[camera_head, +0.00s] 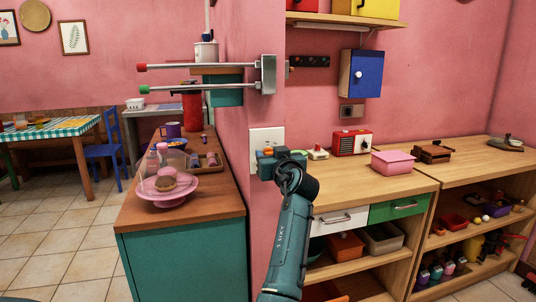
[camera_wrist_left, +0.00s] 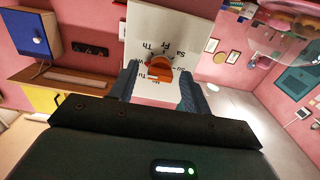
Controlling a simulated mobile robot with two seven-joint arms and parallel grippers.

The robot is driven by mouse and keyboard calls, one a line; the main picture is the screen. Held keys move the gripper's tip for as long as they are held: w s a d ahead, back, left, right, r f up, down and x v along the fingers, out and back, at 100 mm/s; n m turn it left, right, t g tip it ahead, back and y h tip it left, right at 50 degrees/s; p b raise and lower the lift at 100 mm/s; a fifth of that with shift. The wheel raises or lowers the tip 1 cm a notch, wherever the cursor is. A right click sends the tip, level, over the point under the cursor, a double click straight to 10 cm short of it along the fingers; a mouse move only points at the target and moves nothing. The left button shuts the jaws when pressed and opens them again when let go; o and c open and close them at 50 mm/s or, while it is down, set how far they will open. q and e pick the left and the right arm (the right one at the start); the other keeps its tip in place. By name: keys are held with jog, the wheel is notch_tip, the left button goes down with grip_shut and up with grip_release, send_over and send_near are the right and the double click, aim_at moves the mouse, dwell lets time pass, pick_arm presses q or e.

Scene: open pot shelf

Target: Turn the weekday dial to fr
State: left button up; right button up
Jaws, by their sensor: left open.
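The weekday dial is a white plate (camera_head: 264,134) on the pink wall, partly hidden behind my left gripper (camera_head: 268,153) in the head view. In the left wrist view, the dial's plate (camera_wrist_left: 178,27) appears turned over, with day letters including Th, Fr, Sa and Su around an orange knob (camera_wrist_left: 160,68). My left gripper (camera_wrist_left: 160,78) is open, with one finger on each side of the knob. I cannot tell whether the fingers touch it. Which letter the knob points to is unclear. My right gripper is not in view.
A wooden counter with a red radio (camera_head: 352,142) and a pink box (camera_head: 393,162) lies right of the dial. A wall rack (camera_head: 268,75) with rods sticks out above it. A cake stand (camera_head: 166,190) stands on the teal cabinet at left.

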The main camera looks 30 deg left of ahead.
pick_arm(q)
jog(key=shift+w, duration=0.1)
jog(key=shift+c, duration=0.2)
jog(key=c, duration=1)
jog(key=shift+o, duration=0.2)
jog(key=shift+r, duration=0.1)
